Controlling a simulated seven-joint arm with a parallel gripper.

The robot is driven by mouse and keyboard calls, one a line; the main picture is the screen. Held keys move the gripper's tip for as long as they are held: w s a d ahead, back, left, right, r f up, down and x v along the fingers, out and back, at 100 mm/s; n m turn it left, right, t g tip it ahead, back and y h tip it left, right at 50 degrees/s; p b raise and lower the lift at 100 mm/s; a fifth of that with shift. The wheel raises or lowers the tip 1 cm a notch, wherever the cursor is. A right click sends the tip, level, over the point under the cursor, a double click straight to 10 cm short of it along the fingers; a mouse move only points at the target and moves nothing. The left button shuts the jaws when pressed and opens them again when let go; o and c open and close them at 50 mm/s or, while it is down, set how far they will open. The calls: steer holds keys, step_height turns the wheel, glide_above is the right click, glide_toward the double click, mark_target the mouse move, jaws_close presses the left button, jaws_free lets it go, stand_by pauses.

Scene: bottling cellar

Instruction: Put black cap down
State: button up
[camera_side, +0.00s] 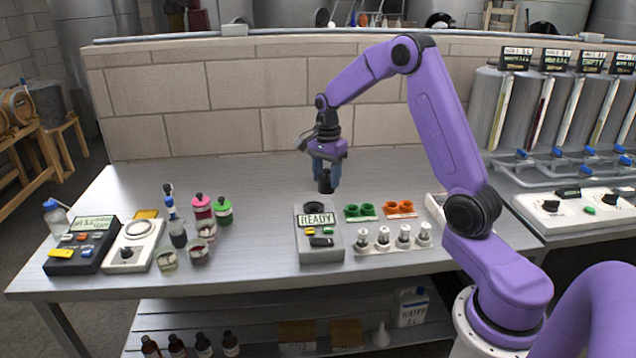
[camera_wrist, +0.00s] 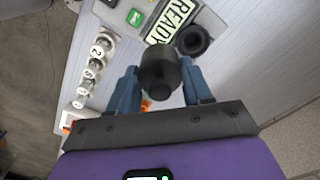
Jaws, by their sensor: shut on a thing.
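My gripper (camera_side: 326,172) is shut on the black cap (camera_side: 325,184) and holds it above the bench, behind the grey READY device (camera_side: 318,250). In the wrist view the black cap (camera_wrist: 160,72) sits between the two blue fingers of my gripper (camera_wrist: 162,88). The height gap between cap and surface is hard to judge.
Right of the device stand a green double holder (camera_side: 360,211), an orange one (camera_side: 400,209) and a white rack of numbered vials (camera_side: 393,246). Bottles with pink (camera_side: 201,207) and green (camera_side: 224,211) caps stand to the left. The bench (camera_side: 250,185) behind is clear up to the brick wall.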

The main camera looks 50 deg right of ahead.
steer(key=s+a+r, duration=0.2)
steer(key=s+r, duration=0.1)
steer(key=s, duration=0.4)
steer(key=s+d+f, duration=0.2)
steer(key=s, duration=0.5)
steer(key=s+d+f, duration=0.2)
steer(key=s+f, duration=0.1)
steer(key=s, duration=0.4)
steer(key=w+d+f, duration=0.2)
steer(key=w+f, duration=0.1)
steer(key=w+d+f, duration=0.2)
steer(key=w+f, duration=0.1)
steer(key=w, duration=0.1)
steer(key=w+d+f, duration=0.2)
steer(key=w+f, duration=0.1)
steer(key=w, duration=0.1)
steer(key=shift+d, duration=0.4)
steer(key=shift+w+d+f, duration=0.1)
steer(key=shift+w+f, duration=0.1)
steer(key=shift+f, duration=1.6)
steer(key=shift+f, duration=0.1)
steer(key=o, duration=1)
